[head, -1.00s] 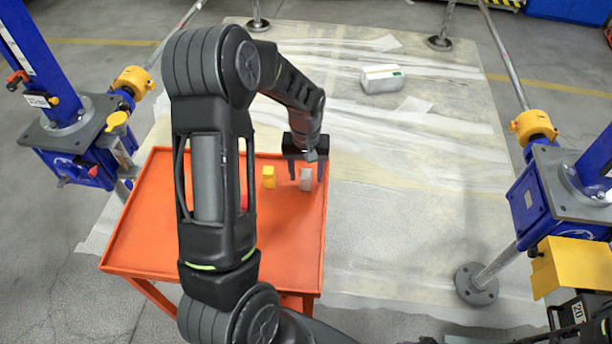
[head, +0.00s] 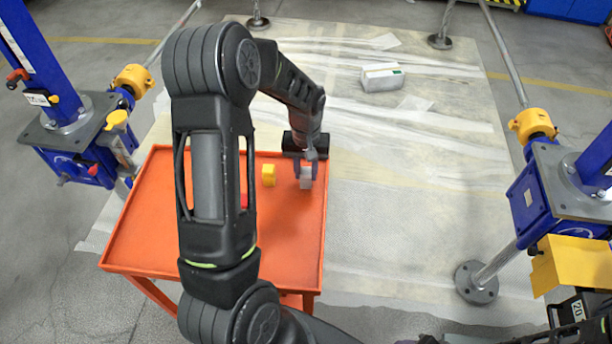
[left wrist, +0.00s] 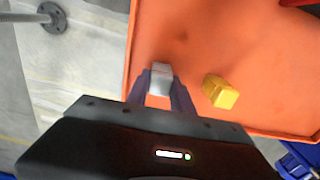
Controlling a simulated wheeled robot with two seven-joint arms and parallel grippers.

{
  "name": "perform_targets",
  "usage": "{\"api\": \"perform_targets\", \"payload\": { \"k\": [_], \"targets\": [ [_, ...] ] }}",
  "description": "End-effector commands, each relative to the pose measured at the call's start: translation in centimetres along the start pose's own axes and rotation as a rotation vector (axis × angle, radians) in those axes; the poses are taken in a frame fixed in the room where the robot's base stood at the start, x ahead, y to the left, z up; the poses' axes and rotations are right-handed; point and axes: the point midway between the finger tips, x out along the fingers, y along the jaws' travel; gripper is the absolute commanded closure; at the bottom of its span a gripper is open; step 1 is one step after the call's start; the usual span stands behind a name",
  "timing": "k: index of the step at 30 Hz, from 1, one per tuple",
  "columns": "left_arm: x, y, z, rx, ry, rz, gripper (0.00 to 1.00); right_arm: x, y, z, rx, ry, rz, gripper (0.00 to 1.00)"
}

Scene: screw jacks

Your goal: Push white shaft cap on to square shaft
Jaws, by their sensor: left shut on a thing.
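The white shaft cap (head: 306,182) is on the orange tray table, near its right edge. My left gripper (head: 306,170) is over it with both fingers closed on its sides. In the left wrist view the white cap (left wrist: 160,80) sits between the two fingertips. Whether it touches the tray is hard to tell. A yellow cap (head: 269,175) stands on the tray to the left of the gripper, and it also shows in the left wrist view (left wrist: 220,92). I cannot single out the square shaft for certain. My right gripper is not clearly in view.
The orange tray table (head: 150,225) has a raised rim. A red piece on it is mostly hidden behind my left arm. Blue screw jacks with yellow collars stand at left (head: 132,80) and right (head: 533,124). A white box (head: 382,77) lies on the floor sheeting.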

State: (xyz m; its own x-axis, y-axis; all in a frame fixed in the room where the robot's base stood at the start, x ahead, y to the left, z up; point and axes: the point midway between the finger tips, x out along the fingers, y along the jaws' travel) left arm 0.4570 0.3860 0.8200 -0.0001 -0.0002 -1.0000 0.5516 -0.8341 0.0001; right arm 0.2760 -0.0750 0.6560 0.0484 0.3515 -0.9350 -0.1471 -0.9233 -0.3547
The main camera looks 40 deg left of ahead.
Motion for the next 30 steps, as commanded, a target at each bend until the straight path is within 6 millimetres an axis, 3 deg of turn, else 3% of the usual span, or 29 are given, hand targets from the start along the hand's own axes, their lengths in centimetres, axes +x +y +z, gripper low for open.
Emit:
{"api": "perform_targets", "payload": {
  "k": [8,20,25,30],
  "targets": [
    [0.0,0.0,0.0,0.0,0.0,0.0,1.0,0.0,0.0,0.0,0.0,0.0,0.0,0.48],
    [-0.2,0.0,0.0,0.0,0.001,0.0,1.0,0.0,0.0,0.0,0.0,0.0,0.0,0.48],
    [-1.8,0.1,-0.1,0.0,0.005,0.001,1.0,0.3,0.1,0.0,-0.001,0.001,-0.001,0.48],
    [-4.9,0.1,-0.2,0.0,0.006,0.002,1.0,0.8,0.2,-0.1,-0.002,0.002,-0.002,0.48]
  ]
}}
